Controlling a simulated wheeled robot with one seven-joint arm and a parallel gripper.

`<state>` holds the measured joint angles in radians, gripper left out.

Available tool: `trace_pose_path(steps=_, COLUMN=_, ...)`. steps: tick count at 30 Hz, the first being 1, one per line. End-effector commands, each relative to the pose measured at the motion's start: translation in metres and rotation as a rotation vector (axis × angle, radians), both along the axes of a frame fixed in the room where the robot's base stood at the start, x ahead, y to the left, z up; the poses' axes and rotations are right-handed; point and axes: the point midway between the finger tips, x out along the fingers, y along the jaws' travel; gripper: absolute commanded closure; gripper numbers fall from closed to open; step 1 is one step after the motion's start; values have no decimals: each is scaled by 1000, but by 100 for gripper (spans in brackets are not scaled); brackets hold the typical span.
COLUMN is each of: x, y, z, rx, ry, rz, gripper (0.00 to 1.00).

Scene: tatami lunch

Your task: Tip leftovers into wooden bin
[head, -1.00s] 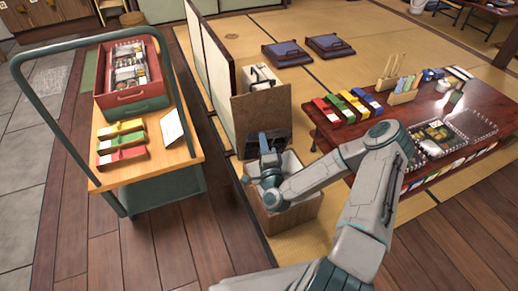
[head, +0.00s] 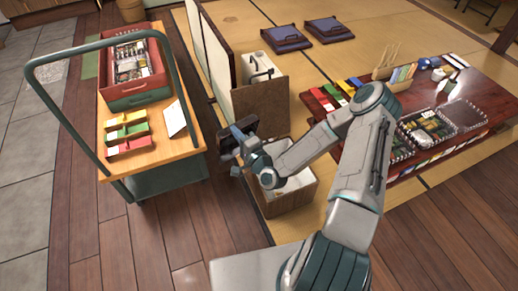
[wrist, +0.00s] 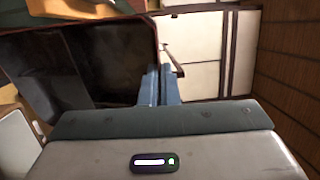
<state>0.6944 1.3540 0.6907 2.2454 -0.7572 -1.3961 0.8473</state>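My gripper (wrist: 160,86) has its blue fingers closed on the edge of a dark lunch box (wrist: 85,65) with a reddish-brown rim. In the head view, the dark box (head: 228,143) hangs at the end of my gripper (head: 243,138), tilted, above and to the left of the wooden bin (head: 290,200). The bin has wooden sides and a pale inside, partly hidden by my wrist. The box's visible inside is black, and I make out no food there. I cannot tell what lies in the bin.
A trolley (head: 190,148) with a red box (head: 150,86) and coloured packs stands at left. A low table (head: 470,88) with lunch boxes is at right. The plank floor in front is clear.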

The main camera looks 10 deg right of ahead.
Motion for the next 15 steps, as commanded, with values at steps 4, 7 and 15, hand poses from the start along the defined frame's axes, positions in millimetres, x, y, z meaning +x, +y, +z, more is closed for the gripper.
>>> trace_pose_path(steps=4, x=-22, y=43, z=-25, rx=-83, ry=123, rz=241, gripper=100)
trace_pose_path(steps=7, x=-42, y=66, z=-45, rx=-174, ry=229, rz=406, gripper=100)
trace_pose_path(steps=15, x=-96, y=87, z=-95, rx=-541, ry=509, rz=737, gripper=100)
